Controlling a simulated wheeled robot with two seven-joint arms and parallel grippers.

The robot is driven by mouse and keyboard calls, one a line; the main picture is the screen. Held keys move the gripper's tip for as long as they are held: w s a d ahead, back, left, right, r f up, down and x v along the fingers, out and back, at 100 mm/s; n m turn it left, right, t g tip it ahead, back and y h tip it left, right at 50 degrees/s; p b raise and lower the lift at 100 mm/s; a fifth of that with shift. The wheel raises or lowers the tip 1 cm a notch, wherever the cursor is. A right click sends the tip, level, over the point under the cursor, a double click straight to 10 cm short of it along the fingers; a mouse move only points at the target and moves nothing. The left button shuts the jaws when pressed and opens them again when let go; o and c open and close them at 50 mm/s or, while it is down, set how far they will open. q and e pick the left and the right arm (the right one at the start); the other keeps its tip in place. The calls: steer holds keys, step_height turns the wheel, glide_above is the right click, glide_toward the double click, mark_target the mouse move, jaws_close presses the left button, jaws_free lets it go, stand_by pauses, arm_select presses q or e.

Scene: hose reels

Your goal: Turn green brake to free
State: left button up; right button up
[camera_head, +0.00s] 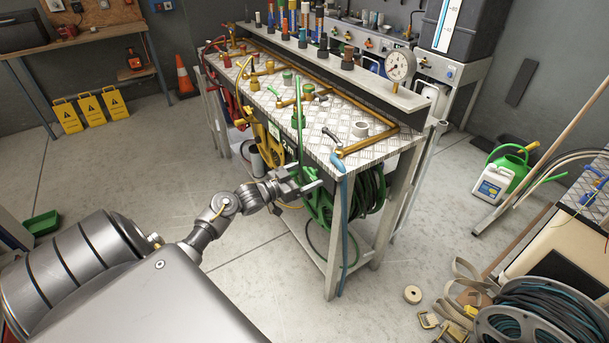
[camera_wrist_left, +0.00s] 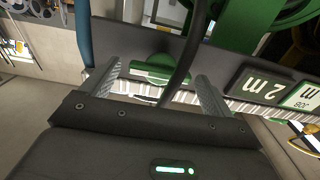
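The green hose reel (camera_head: 319,203) hangs under the front of the metal bench, with a dark green hose coil (camera_head: 368,194) behind it. My left gripper (camera_head: 305,182) reaches its near side. In the left wrist view, a green handle (camera_wrist_left: 163,69), likely the brake, lies between the two spread fingers of the left gripper (camera_wrist_left: 160,85). The fingers stand apart from each other, and I cannot tell whether either touches it. Part of the green reel (camera_wrist_left: 252,22) shows behind it. The brake cannot be made out in the head view. My right gripper is not in view.
A blue hose (camera_head: 345,225) hangs at the bench's (camera_head: 378,150) front corner, beside the green reel. A yellow reel (camera_head: 265,147) is farther back along the bench. A label plate (camera_wrist_left: 262,86) sits right of the fingers. Open floor lies left of the bench.

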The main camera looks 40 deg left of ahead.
arm_select(q)
steer(key=c, duration=0.9)
steer(key=shift+r+n+p, duration=0.25)
steer(key=shift+n+p, duration=1.15)
steer(key=shift+p, duration=0.2)
steer(key=n+p, duration=0.3)
steer(key=shift+a+n, duration=0.1)
steer(key=shift+n, duration=0.3)
steer(key=n+p, duration=0.1)
steer(key=n, duration=0.1)
steer(key=shift+w+f+n+p, duration=0.1)
steer(key=shift+n+p, duration=0.2)
steer(key=shift+p, duration=0.05)
steer(key=n+p, duration=0.2)
steer(key=n, duration=0.1)
steer(key=shift+a+n, duration=0.1)
steer(key=shift+n, duration=0.2)
steer(key=shift+f+n+p, duration=0.15)
steer(key=shift+n+p, duration=0.35)
steer(key=shift+n, duration=0.8)
steer(key=shift+f+n+p, duration=0.1)
steer(key=shift+n+p, duration=0.35)
steer(key=shift+n, duration=0.85)
steer(key=o, duration=1)
steer(key=shift+f, duration=0.1)
